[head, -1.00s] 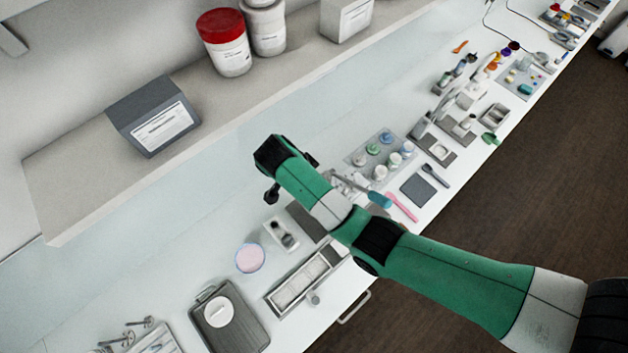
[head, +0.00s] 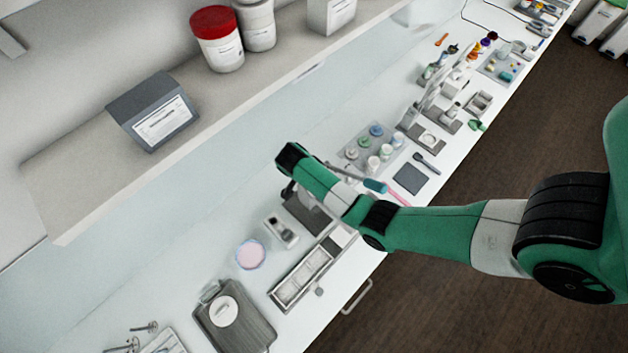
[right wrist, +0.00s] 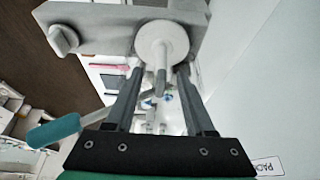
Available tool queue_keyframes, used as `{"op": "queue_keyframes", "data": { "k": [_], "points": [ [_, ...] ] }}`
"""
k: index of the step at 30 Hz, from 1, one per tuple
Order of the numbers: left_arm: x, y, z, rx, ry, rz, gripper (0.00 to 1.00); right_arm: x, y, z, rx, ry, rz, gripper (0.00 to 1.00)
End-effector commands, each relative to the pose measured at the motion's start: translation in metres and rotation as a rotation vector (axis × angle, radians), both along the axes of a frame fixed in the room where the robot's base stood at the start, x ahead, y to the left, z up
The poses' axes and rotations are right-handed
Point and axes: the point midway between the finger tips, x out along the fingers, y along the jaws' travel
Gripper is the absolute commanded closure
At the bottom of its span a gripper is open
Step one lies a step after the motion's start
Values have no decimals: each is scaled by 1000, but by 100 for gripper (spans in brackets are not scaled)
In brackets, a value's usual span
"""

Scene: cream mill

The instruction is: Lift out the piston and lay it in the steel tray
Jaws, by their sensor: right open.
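In the right wrist view, a pale round disc with a short stem, apparently the piston (right wrist: 161,42), shows at the grey mill body (right wrist: 95,25). My right gripper (right wrist: 161,74) is open, with its two dark fingers on either side of the stem; I cannot tell whether they touch it. A teal-handled crank (right wrist: 55,132) reaches to the left of the fingers, and its handle also shows in the head view (head: 375,186). There my right arm hides most of the mill. My left gripper is not in view.
A pink-filled dish (head: 251,254) and a small white device (head: 281,231) stand near the metal tray. A grey tray (head: 258,322) with a white round item is at the lower left. Jars sit on a tray (head: 352,151) behind my arm. A shelf (head: 80,190) overhangs the back.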

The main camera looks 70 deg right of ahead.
Motion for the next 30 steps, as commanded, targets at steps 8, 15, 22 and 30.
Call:
{"op": "queue_keyframes", "data": {
  "k": [8,15,22,30],
  "points": [
    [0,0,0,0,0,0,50,-1,-1,-3,1,-1,-2,53],
    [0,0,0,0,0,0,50,-1,-1,-2,1,-1,-1,96],
    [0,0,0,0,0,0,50,0,-1,-2,1,-1,-1,100],
    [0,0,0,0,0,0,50,0,-1,-2,1,-1,-1,100]
  ]
}}
